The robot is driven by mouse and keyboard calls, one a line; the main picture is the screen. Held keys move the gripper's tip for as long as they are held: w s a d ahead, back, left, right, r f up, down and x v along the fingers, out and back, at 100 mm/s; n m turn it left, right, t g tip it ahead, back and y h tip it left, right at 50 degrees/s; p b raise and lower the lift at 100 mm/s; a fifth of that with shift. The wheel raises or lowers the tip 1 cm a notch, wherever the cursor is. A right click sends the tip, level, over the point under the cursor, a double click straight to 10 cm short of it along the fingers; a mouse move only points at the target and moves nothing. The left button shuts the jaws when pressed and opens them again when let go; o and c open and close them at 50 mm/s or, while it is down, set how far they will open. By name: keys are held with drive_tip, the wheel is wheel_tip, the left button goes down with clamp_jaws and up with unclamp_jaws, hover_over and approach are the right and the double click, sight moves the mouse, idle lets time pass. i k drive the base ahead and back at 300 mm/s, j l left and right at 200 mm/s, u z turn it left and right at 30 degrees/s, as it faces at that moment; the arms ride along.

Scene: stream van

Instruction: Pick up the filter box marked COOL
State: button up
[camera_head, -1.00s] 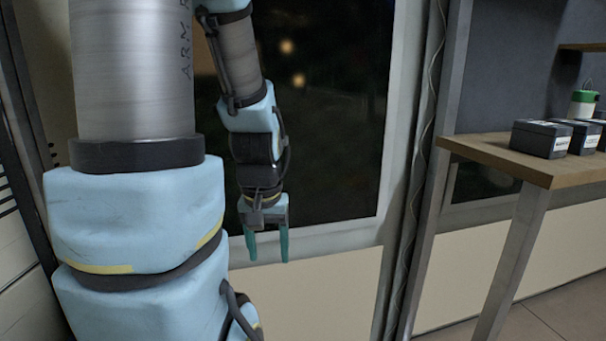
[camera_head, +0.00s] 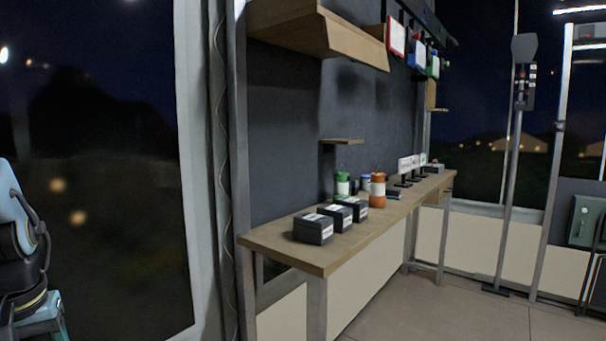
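Three dark filter boxes with white labels stand in a row at the near end of a long wooden bench (camera_head: 300,254). They are the nearest box (camera_head: 313,231), the middle box (camera_head: 337,217) and the far box (camera_head: 354,208). The label print is too small to read, so I cannot tell which is marked COOL. Part of my gripper (camera_head: 45,330) shows at the lower left edge, well apart from the boxes. Its fingertips are cut off by the frame, so its opening does not show.
An orange-banded canister (camera_head: 377,190) and a green-topped canister (camera_head: 342,185) stand behind the boxes. Small upright signs (camera_head: 405,168) stand farther along. A shelf (camera_head: 320,38) overhangs the bench. The floor (camera_head: 400,305) right of the bench is clear. A pole stand (camera_head: 513,180) stands farther right.

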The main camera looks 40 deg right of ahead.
sight(342, 216)
drive_tip(key=z, duration=1.95)
drive_tip(key=u, duration=1)
drive_tip(key=l+u, duration=0.25)
drive_tip(key=u, duration=0.15)
drive_tip(key=k+l+u, duration=0.15)
drive_tip(key=u, duration=0.2)
drive_tip(key=k+l+u, duration=0.1)
drive_tip(key=l+u, duration=0.15)
drive_tip(key=u, duration=0.15)
drive_tip(key=k+l+u, duration=0.1)
drive_tip(key=u, duration=0.3)
drive_tip(key=k+l, duration=0.25)
